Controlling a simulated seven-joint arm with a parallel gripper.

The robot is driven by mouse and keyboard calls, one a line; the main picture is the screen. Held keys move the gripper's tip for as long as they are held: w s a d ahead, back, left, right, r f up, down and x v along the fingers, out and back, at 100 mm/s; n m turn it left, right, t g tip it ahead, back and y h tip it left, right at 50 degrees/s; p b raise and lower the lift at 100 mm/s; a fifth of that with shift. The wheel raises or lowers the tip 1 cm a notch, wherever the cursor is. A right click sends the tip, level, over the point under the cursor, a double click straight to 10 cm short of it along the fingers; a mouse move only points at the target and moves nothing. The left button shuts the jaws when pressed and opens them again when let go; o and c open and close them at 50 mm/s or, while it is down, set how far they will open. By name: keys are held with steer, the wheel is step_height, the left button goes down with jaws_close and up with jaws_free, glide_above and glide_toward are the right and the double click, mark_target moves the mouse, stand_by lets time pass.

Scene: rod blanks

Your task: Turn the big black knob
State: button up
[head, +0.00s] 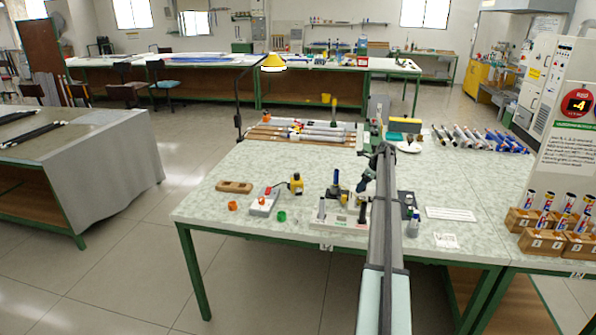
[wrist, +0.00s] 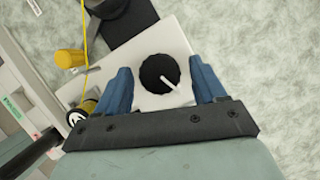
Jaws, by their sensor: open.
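The big black knob (wrist: 159,73) is round with a ridged edge and a white pointer line, in the wrist view. The line points toward the lower right. The knob sits on a pale square plate (wrist: 176,36). My gripper (wrist: 160,66) is open, with one blue finger on the left of the knob and one on the right. Gaps show between the fingers and the knob; I cannot tell their height relative to it. In the head view my gripper (head: 366,181) is over the table, and I cannot make out the knob there.
In the wrist view a yellow cylinder (wrist: 70,58), a yellow cable (wrist: 85,30) and a dark block (wrist: 125,22) lie close to the plate. In the head view a red-tipped white box (head: 263,205) and a yellow part (head: 296,184) stand left on the table (head: 215,210).

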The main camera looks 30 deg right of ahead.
steer(key=m+h, duration=0.1)
steer(key=m, duration=0.1)
steer(key=shift+a+m, duration=0.15)
steer(key=shift+m, duration=0.25)
steer(key=shift+s+r, duration=0.15)
steer(key=shift+r, duration=0.1)
steer(key=v, duration=1.3)
steer(key=w+a+f+n, duration=0.1)
steer(key=w+a+n, duration=0.1)
steer(key=w+a, duration=0.3)
steer(key=w+a+n+t, duration=0.1)
steer(key=w+a, duration=0.5)
steer(key=a, duration=0.7)
steer(key=w+a+f+n+t+y, duration=0.1)
steer(key=w+a+n, duration=0.2)
steer(key=w+a, duration=0.3)
steer(key=shift+a+f+n, duration=0.15)
steer(key=shift+a+n, duration=0.05)
steer(key=shift+a, duration=0.85)
steer(key=shift+a+f+n, duration=0.2)
steer(key=shift+a, duration=0.8)
